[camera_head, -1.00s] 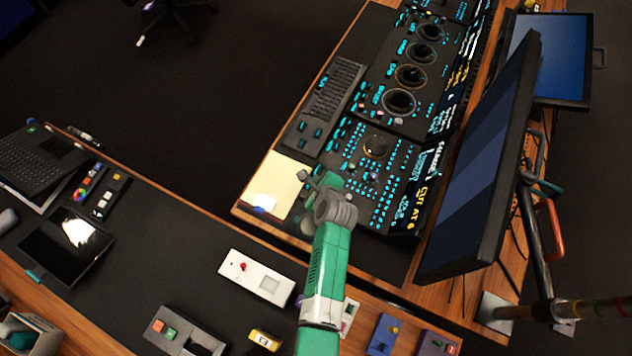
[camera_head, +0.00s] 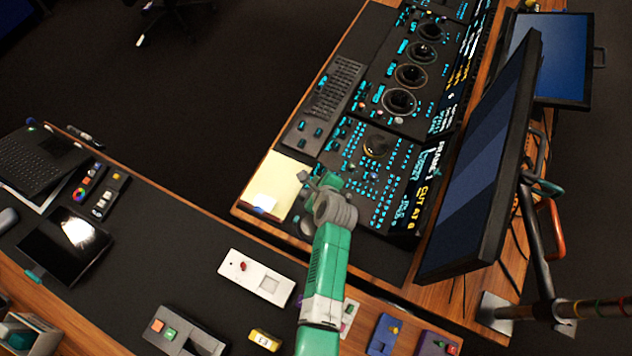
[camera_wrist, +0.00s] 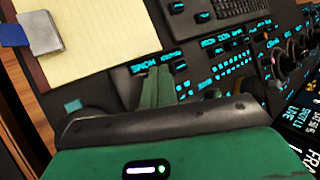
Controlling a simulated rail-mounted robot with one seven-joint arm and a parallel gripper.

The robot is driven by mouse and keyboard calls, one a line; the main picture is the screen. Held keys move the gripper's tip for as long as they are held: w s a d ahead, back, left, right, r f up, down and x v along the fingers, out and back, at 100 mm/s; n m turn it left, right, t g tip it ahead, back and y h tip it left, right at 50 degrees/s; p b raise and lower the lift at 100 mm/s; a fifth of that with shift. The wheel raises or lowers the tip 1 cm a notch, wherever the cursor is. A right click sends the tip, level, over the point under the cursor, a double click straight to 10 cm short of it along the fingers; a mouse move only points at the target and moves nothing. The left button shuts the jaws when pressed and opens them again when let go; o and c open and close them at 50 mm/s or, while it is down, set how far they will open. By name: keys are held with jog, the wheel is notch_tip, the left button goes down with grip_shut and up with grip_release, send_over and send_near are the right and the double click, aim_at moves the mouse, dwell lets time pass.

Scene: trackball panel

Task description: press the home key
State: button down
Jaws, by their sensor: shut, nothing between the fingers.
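The trackball panel (camera_head: 352,160) is dark with rows of cyan-lit keys, and a round trackball (camera_head: 375,146) sits in it. My gripper (camera_head: 326,180) is over the panel's lower left part, beside the yellow notepad. In the wrist view my green gripper fingers (camera_wrist: 156,84) are together and empty, pointing at lit keys near the panel's edge. A lit key (camera_wrist: 141,68) shows just left of the fingertips and another (camera_wrist: 171,56) just right of them. Their lettering is too blurred to read, so I cannot tell which is the home key. Whether the fingertips touch the panel is unclear.
The yellow notepad (camera_head: 279,184) lies left of the panel, with a clip on it. A keyboard (camera_head: 334,90) and more round dials (camera_head: 399,101) are farther back. A large monitor (camera_head: 480,165) stands to the right. A white control box (camera_head: 257,277) lies on the nearer desk.

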jog(key=shift+f+b, duration=0.35)
jog(key=shift+f, duration=0.3)
dwell(0.6)
jog(key=shift+r, duration=0.15)
jog(key=shift+r+p, duration=0.8)
jog(key=shift+p, duration=0.25)
notch_tip(320, 180, up, 5)
jog(key=p, duration=0.5)
jog(key=shift+r, duration=0.15)
dwell(0.4)
